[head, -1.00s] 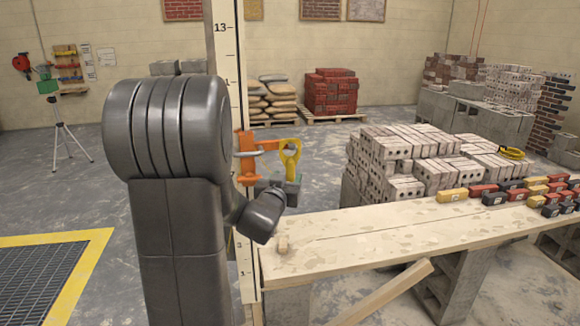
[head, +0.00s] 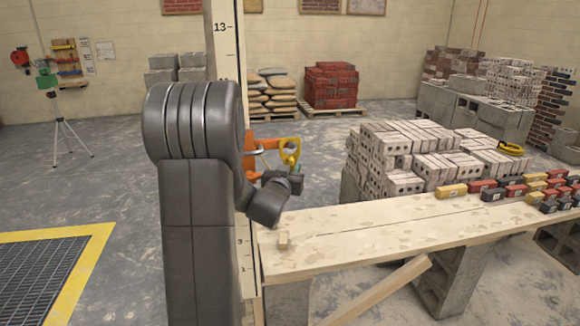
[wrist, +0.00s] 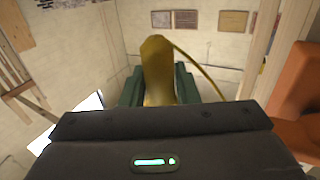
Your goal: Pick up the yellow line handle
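The yellow line handle (head: 290,151) is a loop with a thicker lower part, beside an orange bracket (head: 262,146) on the tall pole. My gripper (head: 296,171) is just below the loop, with a green fingertip showing against its lower end. In the wrist view the thick part of the handle (wrist: 158,72) stands upright between my two green fingers (wrist: 160,88), which close in on both sides with no clear gap. A thin yellow curve runs from its top to the right. The bracket fills the right edge of that view. The handle's lower end is hidden by my gripper body.
The numbered pole (head: 225,45) is close to my arm. Open floor lies left.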

